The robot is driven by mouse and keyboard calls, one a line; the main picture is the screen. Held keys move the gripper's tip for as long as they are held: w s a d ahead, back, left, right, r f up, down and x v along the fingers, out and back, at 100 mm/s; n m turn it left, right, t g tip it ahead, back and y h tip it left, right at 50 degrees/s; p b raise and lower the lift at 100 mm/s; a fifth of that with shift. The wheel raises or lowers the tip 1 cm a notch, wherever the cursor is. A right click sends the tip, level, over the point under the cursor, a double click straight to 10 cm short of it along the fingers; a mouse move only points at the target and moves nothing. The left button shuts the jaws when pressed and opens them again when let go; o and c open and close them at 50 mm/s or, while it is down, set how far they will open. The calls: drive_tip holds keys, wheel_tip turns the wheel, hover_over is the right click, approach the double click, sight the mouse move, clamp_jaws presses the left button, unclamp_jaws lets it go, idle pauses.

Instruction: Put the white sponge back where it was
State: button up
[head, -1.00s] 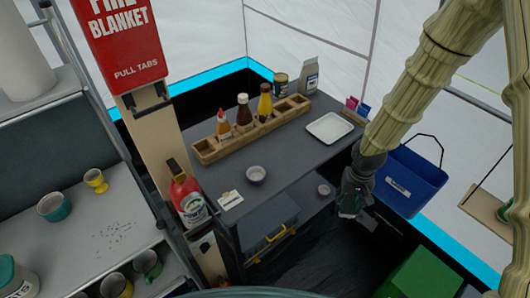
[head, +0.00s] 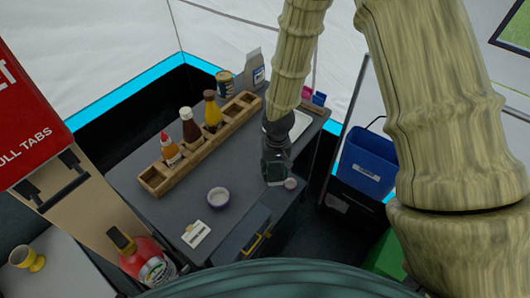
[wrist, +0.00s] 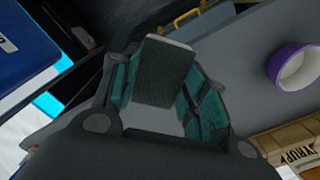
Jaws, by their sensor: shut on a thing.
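My gripper (head: 275,172) is over the right part of the dark grey counter in the head view. In the wrist view my gripper (wrist: 166,85) is shut on a small rectangular block, the sponge (wrist: 163,70). Its visible face looks dark grey-green with a thin pale top edge, not plainly white. The sponge sits between the two teal-padded fingers. In the head view it is mostly hidden by the gripper, and I cannot tell its height above the counter.
On the counter (head: 130,172) stand a purple-rimmed bowl (head: 218,197), a white card (head: 196,233) and a wooden rack (head: 155,182) with several bottles. A white tray (head: 300,122) is partly behind my arm. A blue bin (head: 368,160) hangs right.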

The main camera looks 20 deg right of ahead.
drive_tip(key=s+d+r+m, duration=0.1)
drive_tip(key=s+r+m, duration=0.2)
drive_tip(key=s+m, duration=0.5)
drive_tip(key=shift+m, duration=0.3)
drive_tip(key=w+p, duration=0.1)
drive_tip(key=w, duration=0.4)
drive_tip(key=w+f+p, duration=0.1)
drive_tip(key=w+p, duration=0.1)
drive_tip(key=w, duration=0.4)
drive_tip(key=w+f+p, duration=0.1)
drive_tip(key=w, duration=0.4)
drive_tip(key=shift+w+d+p, duration=0.2)
drive_tip(key=shift+d+p, duration=0.1)
drive_tip(key=shift+p, duration=0.05)
drive_tip(key=shift+f+p, duration=0.55)
drive_tip(key=shift+f, duration=0.2)
drive_tip(key=shift+f+p, duration=0.4)
drive_tip(key=shift+f, duration=0.65)
drive_tip(key=shift+f, duration=0.15)
drive_tip(key=o, duration=1)
